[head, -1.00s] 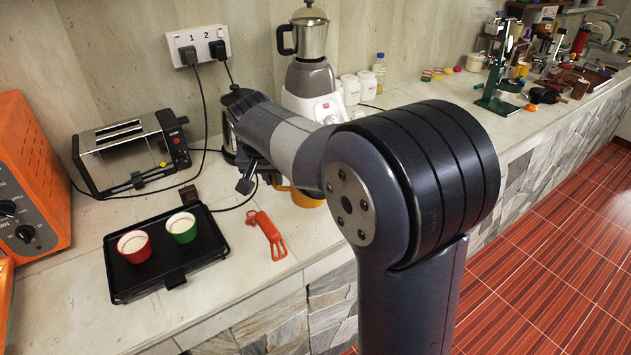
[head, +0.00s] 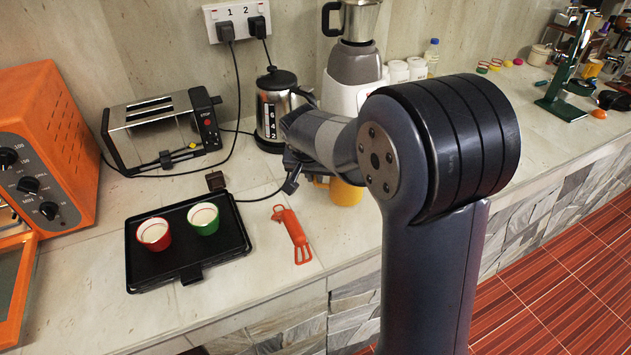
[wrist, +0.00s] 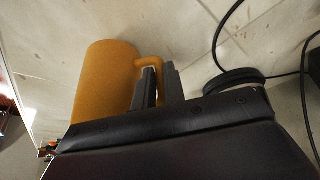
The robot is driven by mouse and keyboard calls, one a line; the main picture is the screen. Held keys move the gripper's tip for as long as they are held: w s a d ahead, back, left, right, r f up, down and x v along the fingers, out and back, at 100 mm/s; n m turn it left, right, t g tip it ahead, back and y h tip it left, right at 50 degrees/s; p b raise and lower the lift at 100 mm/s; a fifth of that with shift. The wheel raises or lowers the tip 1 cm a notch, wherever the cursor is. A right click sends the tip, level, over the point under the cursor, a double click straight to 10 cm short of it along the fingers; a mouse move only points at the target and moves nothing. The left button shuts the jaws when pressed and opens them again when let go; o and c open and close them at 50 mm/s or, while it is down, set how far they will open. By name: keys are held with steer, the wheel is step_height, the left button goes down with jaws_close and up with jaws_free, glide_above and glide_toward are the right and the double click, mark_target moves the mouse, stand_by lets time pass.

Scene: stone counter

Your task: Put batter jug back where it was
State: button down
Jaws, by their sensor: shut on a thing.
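The batter jug is orange-yellow. In the head view its lower part (head: 345,192) shows below my forearm, near the counter's front edge; my arm hides the rest. In the wrist view the jug (wrist: 103,75) stands at the left, with its handle (wrist: 148,65) toward my gripper (wrist: 158,88). My gripper is shut on the handle, one dark finger at each side. I cannot tell whether the jug's base touches the counter. In the head view my gripper is mostly hidden behind my arm.
A black griddle plate (head: 222,258) holds a red cup (head: 154,234) and a green cup (head: 203,218). A kettle (head: 279,105), a blender (head: 353,65) and a toaster (head: 160,130) stand behind. Cords cross the counter.

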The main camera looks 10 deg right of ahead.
steer(key=shift+f, duration=1.15)
steer(key=shift+f, duration=0.2)
steer(key=c, duration=1.5)
jaws_free()
steer(key=shift+r, duration=0.2)
steer(key=shift+r, duration=0.2)
steer(key=v, duration=1.1)
steer(key=shift+s+r, duration=0.2)
steer(key=shift+r, duration=0.05)
